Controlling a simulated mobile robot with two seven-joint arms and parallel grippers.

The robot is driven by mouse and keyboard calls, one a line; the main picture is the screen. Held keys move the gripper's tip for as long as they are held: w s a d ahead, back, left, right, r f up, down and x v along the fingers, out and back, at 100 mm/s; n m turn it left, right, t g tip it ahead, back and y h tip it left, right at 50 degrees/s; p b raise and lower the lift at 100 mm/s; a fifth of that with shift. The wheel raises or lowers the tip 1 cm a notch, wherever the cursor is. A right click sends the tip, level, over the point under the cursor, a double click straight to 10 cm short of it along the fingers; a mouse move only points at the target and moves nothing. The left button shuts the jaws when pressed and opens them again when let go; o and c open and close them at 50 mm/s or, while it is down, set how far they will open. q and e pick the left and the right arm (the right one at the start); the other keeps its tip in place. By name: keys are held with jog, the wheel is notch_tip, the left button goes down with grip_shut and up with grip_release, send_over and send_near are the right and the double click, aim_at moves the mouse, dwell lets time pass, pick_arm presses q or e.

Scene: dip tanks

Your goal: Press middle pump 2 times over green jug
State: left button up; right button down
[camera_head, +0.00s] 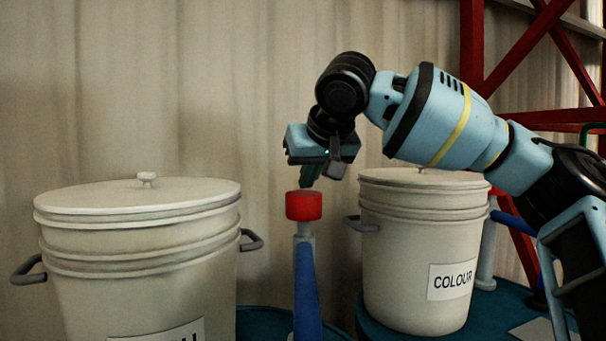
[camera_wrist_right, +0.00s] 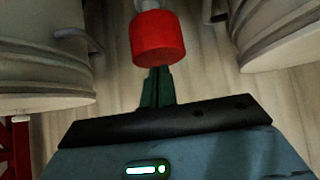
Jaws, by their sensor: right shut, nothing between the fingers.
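The pump has a red cylindrical head (camera_head: 304,205) on a grey neck above a blue body (camera_head: 307,290), and it stands between two tanks in the head view. My right gripper (camera_head: 309,178) is just above the red head, fingers pointing down. Its fingers are shut with nothing between them. In the right wrist view the closed fingertips (camera_wrist_right: 158,72) are close to the red head (camera_wrist_right: 158,40); I cannot tell whether they touch. The green jug is not visible in either view. My left gripper is not in view.
A large lidded tank (camera_head: 140,255) with side handles stands at left. Another tank (camera_head: 412,260), labelled COLOUR, stands at right, close beside the pump. Red beams (camera_head: 520,50) rise at the right. A pale curtain-like wall (camera_head: 200,80) is behind.

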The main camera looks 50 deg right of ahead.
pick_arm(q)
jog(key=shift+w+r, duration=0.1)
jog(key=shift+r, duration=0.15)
pick_arm(e)
jog(key=v, duration=1)
jog(key=shift+r, duration=0.15)
pick_arm(q)
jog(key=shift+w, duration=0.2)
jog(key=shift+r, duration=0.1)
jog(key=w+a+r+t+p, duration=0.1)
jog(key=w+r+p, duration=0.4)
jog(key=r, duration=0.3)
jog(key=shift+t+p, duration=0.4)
jog(key=shift+p, duration=0.35)
pick_arm(e)
jog(key=shift+w+r, duration=0.1)
jog(key=shift+r, duration=1.5)
jog(key=shift+f, duration=0.1)
